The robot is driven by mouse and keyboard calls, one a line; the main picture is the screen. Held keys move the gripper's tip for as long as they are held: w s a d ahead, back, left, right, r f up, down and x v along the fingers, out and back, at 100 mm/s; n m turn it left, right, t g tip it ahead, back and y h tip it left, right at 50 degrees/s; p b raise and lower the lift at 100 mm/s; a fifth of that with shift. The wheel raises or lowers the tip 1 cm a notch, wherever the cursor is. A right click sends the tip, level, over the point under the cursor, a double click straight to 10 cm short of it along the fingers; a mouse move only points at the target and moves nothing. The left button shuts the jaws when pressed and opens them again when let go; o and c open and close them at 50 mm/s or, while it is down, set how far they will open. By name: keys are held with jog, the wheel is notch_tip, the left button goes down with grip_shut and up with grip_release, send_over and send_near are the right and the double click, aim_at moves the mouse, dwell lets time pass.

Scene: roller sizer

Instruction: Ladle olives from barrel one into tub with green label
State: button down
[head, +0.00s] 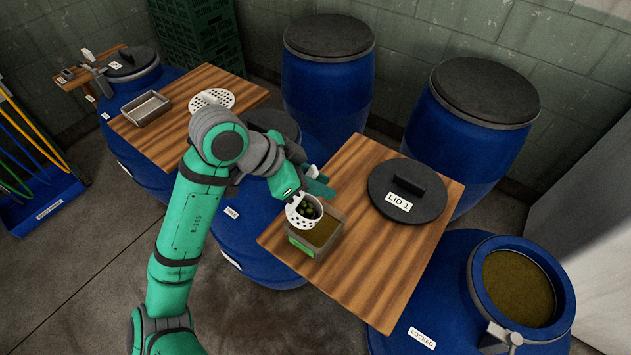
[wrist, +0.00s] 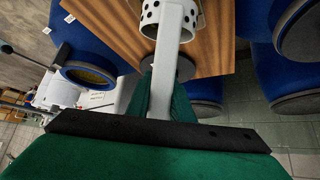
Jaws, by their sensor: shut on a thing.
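My gripper (head: 314,186) is shut on the handle of a white perforated ladle (head: 300,217).
The tub and a dark lid marked LID 1 (head: 405,190) rest on a wooden board (head: 375,275). Lidded blue barrels (head: 325,95) (head: 460,135) stand behind. Another board (head: 180,115) at left bears a metal tray (head: 146,108) and a white perforated disc (head: 212,98).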

jog(key=shift+w+d+f+g+y, duration=0.3)
jog(key=shift+d+f+g+y, duration=0.25)
jog(key=shift+d+f+y, duration=0.8)
jog(key=shift+w+d+f+g+y, duration=0.5)
jog(key=shift+f+y, duration=0.45)
jog(key=shift+y, duration=0.95)
jog(key=shift+w+d+f+g+y, duration=0.15)
jog(key=shift+d+f+g+y, duration=0.6)
jog(key=shift+f+y, duration=0.65)
jog(key=shift+d+r+y, duration=0.1)
jog(key=shift+r+y, duration=0.15)
jog(key=shift+y, duration=0.1)
jog(key=shift+w, duration=0.1)
